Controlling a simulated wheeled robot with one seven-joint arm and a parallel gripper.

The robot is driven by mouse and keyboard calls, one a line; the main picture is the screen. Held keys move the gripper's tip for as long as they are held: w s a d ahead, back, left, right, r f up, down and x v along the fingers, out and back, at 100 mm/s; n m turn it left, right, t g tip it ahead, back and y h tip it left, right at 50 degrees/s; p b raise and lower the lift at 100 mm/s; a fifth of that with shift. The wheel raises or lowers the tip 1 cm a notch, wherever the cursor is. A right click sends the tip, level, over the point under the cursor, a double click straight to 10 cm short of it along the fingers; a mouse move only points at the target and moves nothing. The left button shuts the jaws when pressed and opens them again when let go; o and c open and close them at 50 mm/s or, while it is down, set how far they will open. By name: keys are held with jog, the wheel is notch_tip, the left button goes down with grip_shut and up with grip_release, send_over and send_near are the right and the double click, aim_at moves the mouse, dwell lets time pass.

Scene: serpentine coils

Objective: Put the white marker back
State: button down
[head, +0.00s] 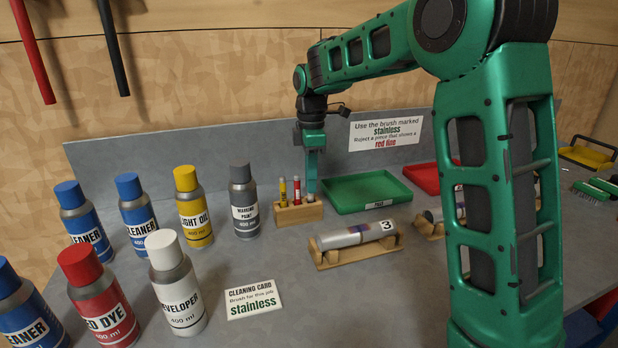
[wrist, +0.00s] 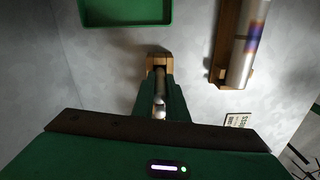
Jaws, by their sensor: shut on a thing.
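My gripper (head: 311,188) points straight down over the right end of the small wooden marker rack (head: 290,217). It is shut on the white marker (wrist: 160,106), which shows as a pale barrel between the two green fingers (wrist: 160,98) in the wrist view. The rack also shows in the wrist view (wrist: 158,62), just beyond the fingertips. In the head view the fingers hide most of the marker; I cannot tell how deep it sits in the rack. A yellow marker (head: 283,190) and a red marker (head: 297,190) stand upright in the rack.
Several spray cans stand left of the rack, the grey one (head: 243,200) nearest. A green tray (head: 365,191) is right of it, with a red tray (head: 424,178) farther right. A metal tube on a wooden cradle (head: 355,257) and a cleaning card (head: 253,299) lie in front.

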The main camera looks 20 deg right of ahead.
jog(key=shift+f, duration=0.4)
jog(key=shift+f, duration=0.4)
dwell(0.6)
jog(key=c, duration=1.7)
grip_release()
